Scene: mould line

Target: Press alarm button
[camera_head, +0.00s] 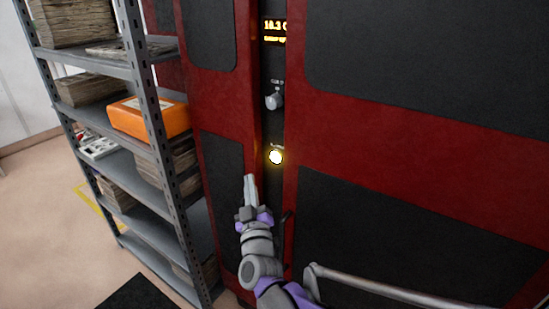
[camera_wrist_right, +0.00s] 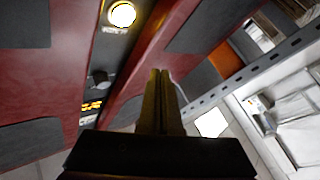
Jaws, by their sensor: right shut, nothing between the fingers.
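The alarm button is most likely the round lit yellow button (camera_head: 275,157) on the narrow dark strip between the red and black panels in the head view. It also glows at the upper left of the right wrist view (camera_wrist_right: 122,14). My right gripper (camera_head: 250,178) is shut and empty, with its fingers pointing up, a little below and left of the button and apart from it. The shut fingers also show in the right wrist view (camera_wrist_right: 159,75). The label by the button is too small to read. My left gripper is not in view.
A grey knob (camera_head: 274,100) and an amber display (camera_head: 274,32) sit above the button on the same strip. A grey metal shelf rack (camera_head: 140,75) stands close on the left, holding brown stacks and an orange box (camera_head: 150,117). Floor shows at far left.

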